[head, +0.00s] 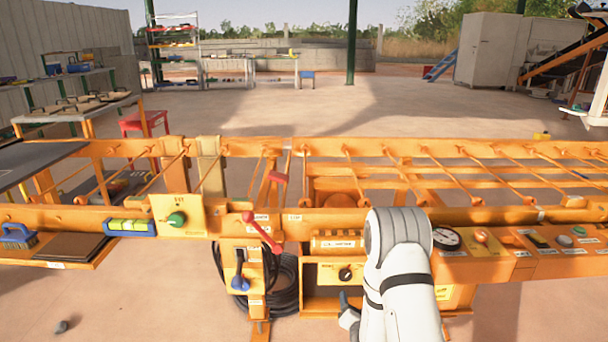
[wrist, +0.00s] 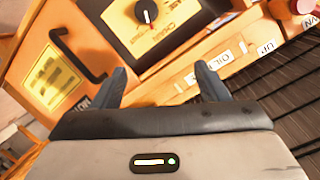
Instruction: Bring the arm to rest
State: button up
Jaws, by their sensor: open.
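My arm is white and grey and stands in front of the orange press frame (head: 480,215) in the head view. It bends down at its grey joint. My gripper (wrist: 160,85) shows in the wrist view with its two dark fingers spread wide and nothing between them. In the head view only a small dark part of it shows, left of my arm, below a black dial knob (head: 346,274). The same kind of knob (wrist: 148,12) is beyond the fingers in the wrist view, on an orange panel, apart from them.
A red lever (head: 262,232) and a blue-handled lever (head: 239,278) stand left of my arm. A gauge (head: 446,238) and several buttons are to its right. A black handle (wrist: 78,58) is near the left finger. Coiled black hose (head: 284,290) hangs below the frame.

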jog(key=s+r+n+g+p, duration=0.1)
jog(key=s+r+g+p, duration=0.3)
jog(key=r, duration=0.6)
jog(key=s+r+n+p, duration=0.1)
jog(key=r+p, duration=0.4)
jog(key=r, duration=0.5)
jog(key=s+r+n+g+p, duration=0.25)
jog(key=r+p, duration=0.25)
jog(key=r, duration=0.6)
jog(key=s+r+n+g+p, duration=0.1)
jog(key=s+r+g+p, duration=0.2)
jog(key=s+r, duration=0.7)
jog(key=s+r+n+g+p, duration=0.1)
jog(key=s+r+g+p, duration=0.2)
jog(key=s+r+p, duration=0.4)
jog(key=s+r, duration=0.3)
jog(key=s, duration=0.5)
jog(key=shift+s+p, duration=0.25)
jog(key=shift+p, duration=0.1)
jog(key=shift+d+r+g, duration=0.1)
jog(key=shift+d+g, duration=0.05)
jog(key=shift+g, duration=0.1)
